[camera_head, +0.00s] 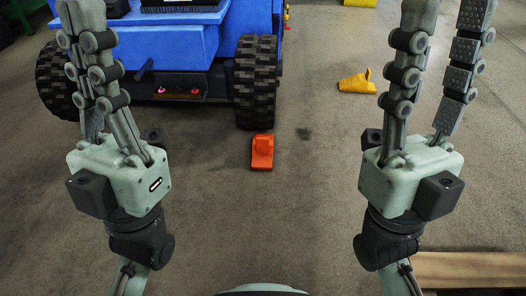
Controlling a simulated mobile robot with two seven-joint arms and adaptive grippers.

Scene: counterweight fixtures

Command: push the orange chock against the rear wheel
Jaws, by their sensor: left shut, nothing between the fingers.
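The orange chock (262,154) stands on the floor in the middle of the head view. It is just behind the black rear wheel (255,88) of the blue vehicle, nearly in line with it.
The blue vehicle (185,42) fills the upper left, with another black wheel (57,80) at its left. A yellow chock (355,82) lies on the floor to the right. A brown board (470,270) lies at the lower right.

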